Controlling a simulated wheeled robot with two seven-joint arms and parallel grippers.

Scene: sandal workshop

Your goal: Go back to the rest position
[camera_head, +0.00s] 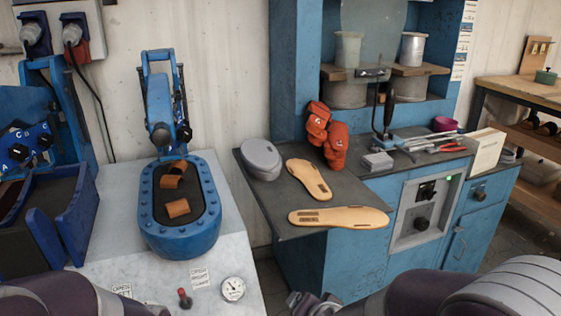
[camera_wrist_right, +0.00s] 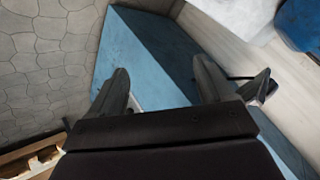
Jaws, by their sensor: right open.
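My right gripper (camera_wrist_right: 160,90) is open and empty in the right wrist view, with its two dark fingers apart in front of a blue cabinet side. In the head view, a small grey metal part of my own shows at the bottom edge, below the table; I cannot tell its finger state there. Dark parts of my arms show at the lower left and lower right corners of the head view. My left gripper is not in view.
A blue press (camera_head: 181,235) holding brown straps (camera_head: 177,209) stands left. A gap separates the press bench and blue cabinet (camera_head: 318,262).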

